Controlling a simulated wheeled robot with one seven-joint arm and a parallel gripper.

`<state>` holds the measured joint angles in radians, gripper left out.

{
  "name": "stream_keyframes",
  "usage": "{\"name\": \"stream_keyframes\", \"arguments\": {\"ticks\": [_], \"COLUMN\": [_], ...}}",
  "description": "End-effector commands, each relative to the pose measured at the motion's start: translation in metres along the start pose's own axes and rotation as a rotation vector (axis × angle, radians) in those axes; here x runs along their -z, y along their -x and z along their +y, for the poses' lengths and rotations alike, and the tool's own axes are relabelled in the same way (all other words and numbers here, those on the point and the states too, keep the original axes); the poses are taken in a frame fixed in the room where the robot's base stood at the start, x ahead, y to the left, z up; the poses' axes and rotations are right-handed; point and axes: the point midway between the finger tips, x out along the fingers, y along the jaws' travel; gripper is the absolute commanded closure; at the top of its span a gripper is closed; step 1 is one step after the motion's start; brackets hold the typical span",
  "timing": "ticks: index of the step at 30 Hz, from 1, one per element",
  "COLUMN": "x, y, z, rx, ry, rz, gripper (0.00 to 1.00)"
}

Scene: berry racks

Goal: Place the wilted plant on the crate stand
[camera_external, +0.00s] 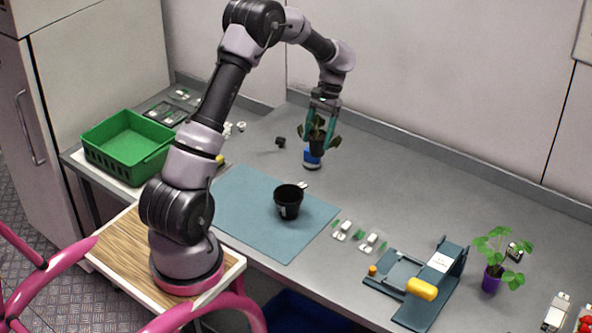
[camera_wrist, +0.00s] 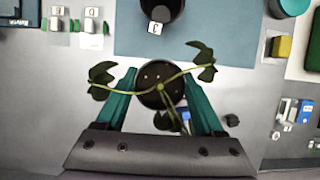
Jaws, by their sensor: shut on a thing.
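A small plant with drooping leaves in a dark pot (camera_external: 317,143) is between my gripper's teal fingers (camera_external: 321,122), at the back of the bench. In the wrist view my gripper (camera_wrist: 159,78) is shut on this pot (camera_wrist: 152,74), with thin bent stems and leaves (camera_wrist: 203,54) hanging out to both sides. The pot appears above the bench, over or in front of a small blue and white object (camera_external: 312,160); I cannot tell if they touch. A green crate (camera_external: 125,149) stands on a pale board at the left. I cannot tell for sure which thing is the crate stand.
An empty-looking black pot (camera_external: 289,203) stands on the blue mat (camera_external: 245,205). An upright green plant in a purple pot (camera_external: 491,280) is at the right, beside a dark teal stand (camera_external: 446,270) with a yellow cylinder (camera_external: 421,289). Small labelled items lie near the front edge.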

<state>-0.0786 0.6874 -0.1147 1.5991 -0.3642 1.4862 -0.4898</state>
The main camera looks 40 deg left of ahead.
Motion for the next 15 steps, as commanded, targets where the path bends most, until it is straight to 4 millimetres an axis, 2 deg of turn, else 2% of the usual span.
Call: {"name": "stream_keyframes", "arguments": {"ticks": [3, 8, 11, 15], "x": [-0.005, 0.009, 0.017, 0.032], "y": [0.015, 0.015, 0.017, 0.019], "z": [-0.004, -0.027, -0.046, -0.085], "rx": [-0.008, -0.083, -0.138, -0.246], "ry": [0.019, 0.198, 0.33, 0.59], "rz": [0.0, -0.001, -0.001, -0.002], "gripper": [0.99, 0.99, 0.99, 0.99]}}
